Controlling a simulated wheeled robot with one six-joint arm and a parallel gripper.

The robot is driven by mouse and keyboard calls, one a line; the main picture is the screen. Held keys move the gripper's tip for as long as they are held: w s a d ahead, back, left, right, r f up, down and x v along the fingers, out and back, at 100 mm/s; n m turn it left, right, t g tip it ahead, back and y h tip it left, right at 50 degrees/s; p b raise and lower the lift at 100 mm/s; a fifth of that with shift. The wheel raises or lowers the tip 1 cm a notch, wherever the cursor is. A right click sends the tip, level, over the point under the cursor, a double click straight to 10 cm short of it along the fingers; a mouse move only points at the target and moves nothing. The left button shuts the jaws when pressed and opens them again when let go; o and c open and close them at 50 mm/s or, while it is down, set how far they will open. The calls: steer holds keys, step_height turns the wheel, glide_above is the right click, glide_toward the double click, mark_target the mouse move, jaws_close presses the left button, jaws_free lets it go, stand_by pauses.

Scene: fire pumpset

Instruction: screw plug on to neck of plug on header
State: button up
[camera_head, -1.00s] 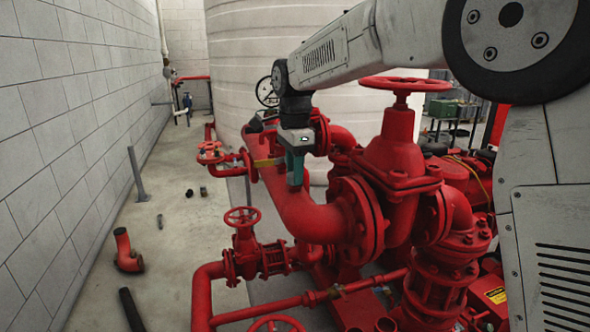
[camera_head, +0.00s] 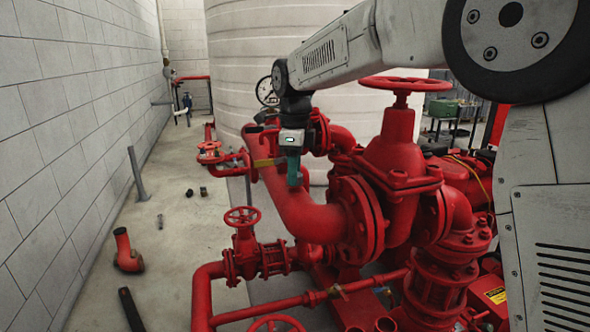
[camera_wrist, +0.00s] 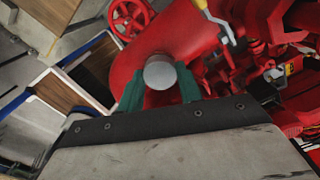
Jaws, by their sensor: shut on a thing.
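My gripper (camera_head: 294,172) has teal fingers and points down at the top of the large red header pipe (camera_head: 312,218). In the wrist view my gripper (camera_wrist: 160,80) is shut on the plug (camera_wrist: 160,72), a round grey cap seen end-on between the two fingers. The red header (camera_wrist: 165,35) lies directly behind the plug in that view. The neck is hidden behind the plug and fingers, so I cannot tell whether the plug is seated or how far it is threaded. In the head view the plug is mostly covered by the fingers.
A yellow lever (camera_head: 266,162) sits close to the left of my gripper. A red handwheel valve (camera_head: 243,217) stands below, and a large valve (camera_head: 397,150) is to the right. A white tank (camera_head: 290,60) is behind. Loose pipe pieces (camera_head: 127,252) lie on the floor at left.

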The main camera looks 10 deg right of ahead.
steer(key=o, duration=1.3)
steer(key=shift+c, duration=0.2)
steer(key=shift+r, duration=0.1)
